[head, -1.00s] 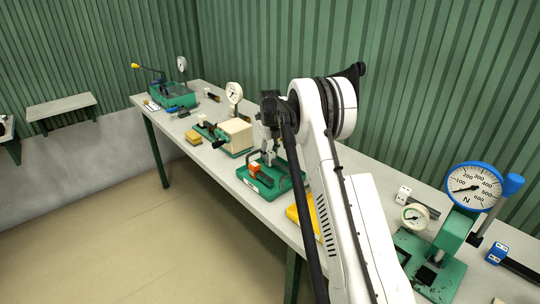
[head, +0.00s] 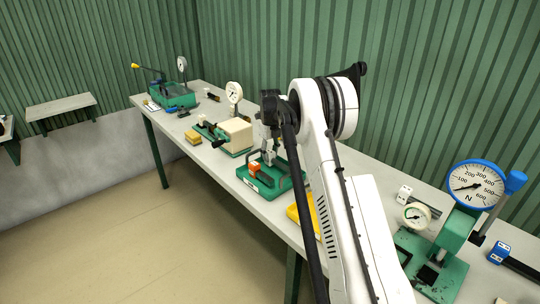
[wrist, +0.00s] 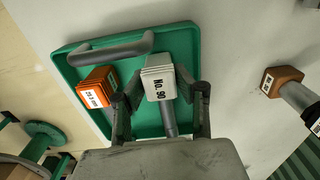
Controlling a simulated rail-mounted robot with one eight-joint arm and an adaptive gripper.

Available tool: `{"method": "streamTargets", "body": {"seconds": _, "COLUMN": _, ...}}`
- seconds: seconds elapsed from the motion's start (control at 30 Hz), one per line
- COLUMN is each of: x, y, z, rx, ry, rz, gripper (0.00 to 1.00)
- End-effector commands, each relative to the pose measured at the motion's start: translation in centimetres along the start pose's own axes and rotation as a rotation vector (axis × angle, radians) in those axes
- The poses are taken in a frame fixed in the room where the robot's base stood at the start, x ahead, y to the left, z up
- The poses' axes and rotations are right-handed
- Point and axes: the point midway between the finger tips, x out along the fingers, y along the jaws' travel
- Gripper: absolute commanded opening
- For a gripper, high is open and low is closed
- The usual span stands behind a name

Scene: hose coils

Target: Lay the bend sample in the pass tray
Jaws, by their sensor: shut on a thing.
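My gripper (wrist: 160,88) is shut on a white block (wrist: 158,83) marked "No. 90", which has a grey rod running back between the fingers. In the head view my gripper (head: 269,152) is low over a green tray-like base (head: 262,187). The base fills the middle of the wrist view (wrist: 185,40). I cannot tell whether the held piece touches it. An orange labelled block (wrist: 95,90) is beside the left finger, and a bent grey bar (wrist: 110,48) crosses the base behind it. I cannot tell which piece is the bend sample or which tray is the pass tray.
A yellow tray (head: 296,214) is partly behind my arm. A green stand with a large blue-rimmed dial (head: 474,187) is at right. A cream block device (head: 236,134) and small yellow box (head: 193,138) are farther left. A brown block (wrist: 285,78) lies right of the base.

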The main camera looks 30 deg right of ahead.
Motion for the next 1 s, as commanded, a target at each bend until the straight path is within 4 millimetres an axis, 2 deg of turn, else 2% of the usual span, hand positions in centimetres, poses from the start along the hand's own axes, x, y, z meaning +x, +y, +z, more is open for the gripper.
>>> {"method": "streamTargets", "body": {"seconds": 1.0, "x": 0.69, "y": -0.01, "z": 0.01, "rx": 0.0, "ry": 0.0, "rz": 0.0, "gripper": 0.0}}
